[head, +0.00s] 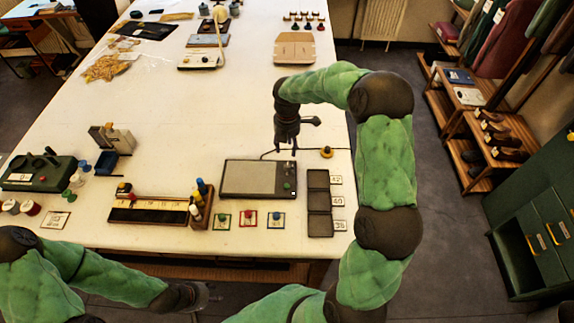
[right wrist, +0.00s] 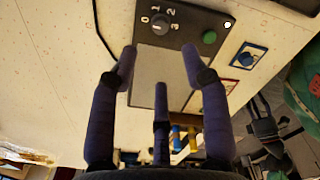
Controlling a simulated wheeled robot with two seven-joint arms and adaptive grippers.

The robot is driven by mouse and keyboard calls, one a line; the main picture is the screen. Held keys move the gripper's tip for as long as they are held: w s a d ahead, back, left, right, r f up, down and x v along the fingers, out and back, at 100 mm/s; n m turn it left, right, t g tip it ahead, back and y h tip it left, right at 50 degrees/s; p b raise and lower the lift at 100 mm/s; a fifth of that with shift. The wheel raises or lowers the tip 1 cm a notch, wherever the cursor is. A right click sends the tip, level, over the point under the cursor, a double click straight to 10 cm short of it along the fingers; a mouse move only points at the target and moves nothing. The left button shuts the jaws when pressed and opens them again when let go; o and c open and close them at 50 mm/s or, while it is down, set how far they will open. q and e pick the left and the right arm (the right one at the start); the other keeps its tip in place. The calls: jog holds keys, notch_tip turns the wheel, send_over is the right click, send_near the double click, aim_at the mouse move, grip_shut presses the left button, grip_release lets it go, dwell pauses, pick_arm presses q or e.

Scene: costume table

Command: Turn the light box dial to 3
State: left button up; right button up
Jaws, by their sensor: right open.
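The light box (head: 245,178) is a flat dark box with a grey panel, lying near the table's front right. In the right wrist view its grey panel (right wrist: 160,72) shows between my fingers. Its round dial (right wrist: 160,25) sits on the dark strip, with the numbers 0, 1, 2 and 3 around it; which one it points to is too small to tell. A green button (right wrist: 209,37) is beside the dial. My right gripper (head: 285,150) is open and empty, pointing down above the box's dial end. My left gripper (head: 207,297) is low in front of the table edge; its fingers are unclear.
A dark compartment tray (head: 319,201) stands right of the box. Small coloured cards (head: 248,218) lie in front. The table's middle (head: 190,115) is clear.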

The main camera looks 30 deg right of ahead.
aim_at(287, 165)
notch_tip(287, 165, down, 10)
jog(key=shift+r+b, duration=0.1)
jog(key=shift+b, duration=0.2)
grip_shut()
